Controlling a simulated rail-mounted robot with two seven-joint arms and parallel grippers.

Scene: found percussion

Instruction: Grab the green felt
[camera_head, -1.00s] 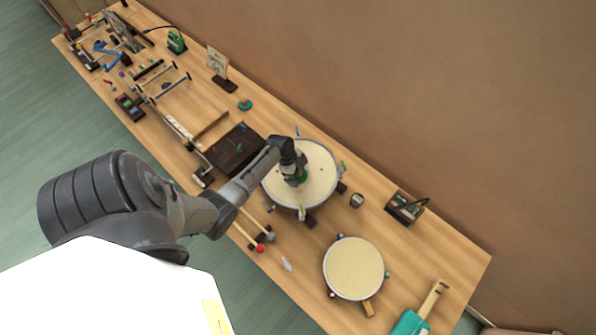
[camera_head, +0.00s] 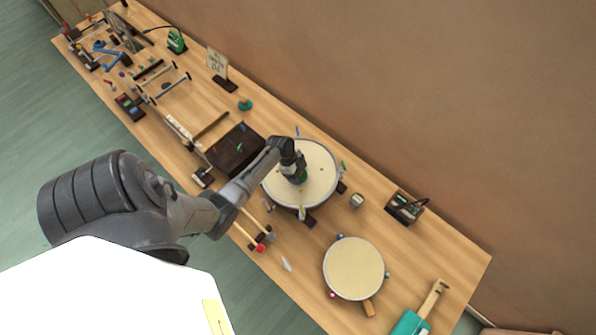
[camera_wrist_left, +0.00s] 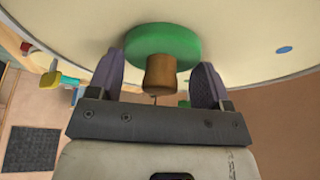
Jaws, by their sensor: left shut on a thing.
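The green felt (camera_wrist_left: 150,48) is a thick green disc with a brown knob (camera_wrist_left: 161,73) on it, seen in the left wrist view over a pale drum skin. The knob sits between the fingers. In the head view my left gripper (camera_head: 298,178) is over the larger round drum (camera_head: 322,183), and only a sliver of green shows beside it. I cannot tell whether the felt still touches the skin. My right gripper is not in view.
A smaller drum (camera_head: 353,268) stands nearer the right end of the table. A dark tray (camera_head: 228,158) lies left of the large drum, with mallets (camera_head: 258,238) in front. A small teal disc (camera_head: 245,104) is farther back. Coloured clamps ring the large drum.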

